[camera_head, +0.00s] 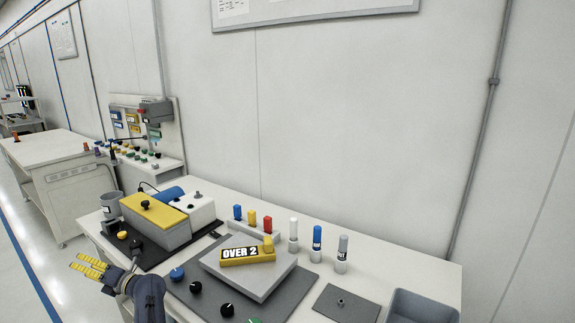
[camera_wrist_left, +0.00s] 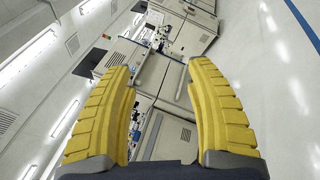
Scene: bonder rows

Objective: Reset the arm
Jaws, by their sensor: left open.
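My left gripper (camera_head: 90,266) is at the lower left in the head view, held out past the left front edge of the workbench (camera_head: 375,268). Its two yellow ridged fingers are apart with nothing between them. In the left wrist view the open fingers (camera_wrist_left: 160,100) frame distant machines and the floor, and they touch nothing. My right gripper is in neither view.
The bench holds a yellow-topped grey box (camera_head: 165,222), a block marked OVER 2 (camera_head: 248,255) on a grey plate, several coloured markers and knobs, and a grey bin (camera_head: 422,308). Another white bench (camera_head: 50,150) stands further left. Open floor (camera_head: 60,270) lies around my left gripper.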

